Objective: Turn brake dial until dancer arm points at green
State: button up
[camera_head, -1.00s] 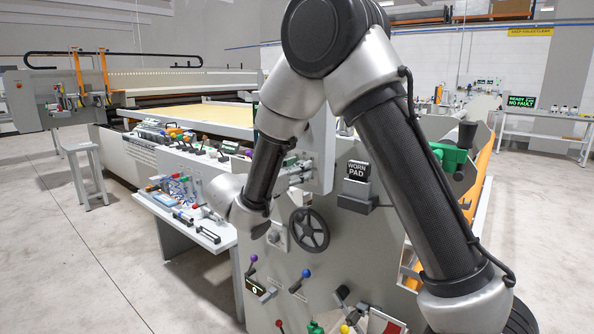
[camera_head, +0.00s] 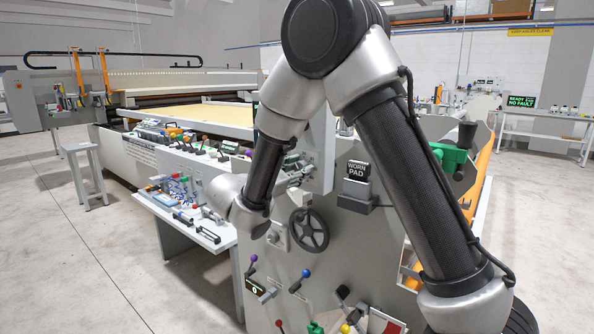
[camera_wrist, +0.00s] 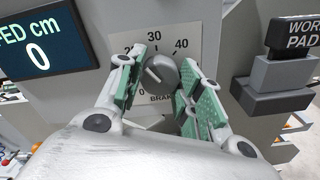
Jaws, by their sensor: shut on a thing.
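The brake dial (camera_wrist: 163,74) is a dark grey round knob on a pale scale plate marked 20, 30 and 40, with part of the word BRAKE showing below. A light line on its face points to the upper left, towards the 20 side. My gripper (camera_wrist: 158,70) is shut on the dial, its green-padded fingers to the left and right of it. In the head view my arm reaches to the machine, and I cannot make out the dial there. I cannot identify the dancer arm or its green mark in either view.
A display reading 0 cm (camera_wrist: 40,42) is left of the dial. A block labelled WORN PAD (camera_wrist: 280,70) sticks out on the right. A black handwheel (camera_head: 309,230) and coloured levers (camera_head: 300,282) are on the panel below. Open floor (camera_head: 80,250) lies to the left.

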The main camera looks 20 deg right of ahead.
jog(key=o, duration=1)
jog(key=shift+o, duration=0.2)
jog(key=v, duration=1.2)
